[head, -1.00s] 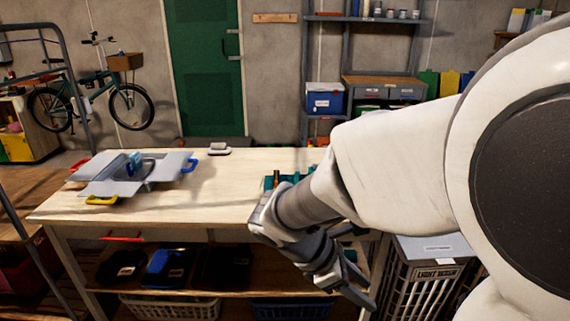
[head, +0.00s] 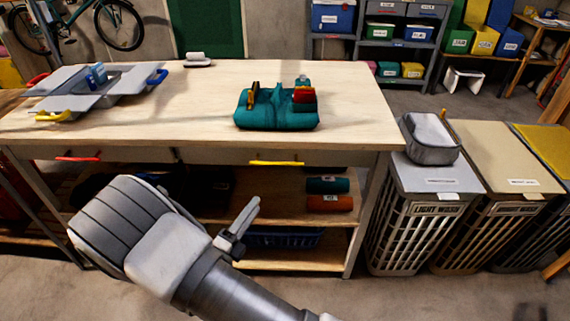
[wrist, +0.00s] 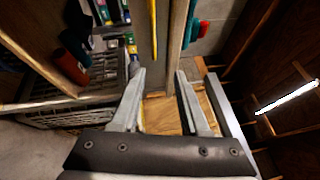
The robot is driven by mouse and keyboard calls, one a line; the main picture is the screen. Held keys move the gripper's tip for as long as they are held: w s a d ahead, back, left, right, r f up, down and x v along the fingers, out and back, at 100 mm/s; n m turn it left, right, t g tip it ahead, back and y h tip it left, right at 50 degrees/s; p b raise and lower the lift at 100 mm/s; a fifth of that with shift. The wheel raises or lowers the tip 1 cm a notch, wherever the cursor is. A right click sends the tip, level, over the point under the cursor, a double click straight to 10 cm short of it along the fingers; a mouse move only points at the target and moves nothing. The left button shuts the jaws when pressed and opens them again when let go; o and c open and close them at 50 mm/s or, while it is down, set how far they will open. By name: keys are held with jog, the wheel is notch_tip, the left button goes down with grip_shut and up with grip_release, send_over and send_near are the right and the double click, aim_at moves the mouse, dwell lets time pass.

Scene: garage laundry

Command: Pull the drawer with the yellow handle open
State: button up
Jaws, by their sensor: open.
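The yellow handle (head: 275,162) is a thin horizontal bar on the wooden drawer front (head: 225,156) under the right part of the worktable top. The drawer looks shut, its front flush with the table edge. In the wrist view the yellow handle (wrist: 153,30) runs upright near the top centre, beyond the fingertips. My gripper (head: 245,222) is below and a little left of the handle in the head view, apart from it. Its two fingers also show spread in the wrist view (wrist: 161,78), with nothing between them.
A red handle (head: 78,158) marks another drawer front to the left. A teal caddy (head: 277,112) stands on the tabletop (head: 200,105). Laundry hampers (head: 415,220) stand right of the table. The floor in front is clear.

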aim_at(277, 164)
jog(key=w+d+b, duration=0.1)
jog(key=w+d, duration=0.1)
jog(key=w, duration=0.3)
jog(key=w+d+n+y+b, duration=0.1)
jog(key=w+d, duration=0.1)
jog(key=w, duration=0.3)
jog(key=w+d+r+n+t+b, duration=0.1)
jog(key=w, duration=0.4)
jog(key=shift+w+d+r+b, duration=0.1)
jog(key=shift+w+d+b, duration=0.25)
jog(key=shift+d, duration=0.05)
grip_shut()
dwell(0.9)
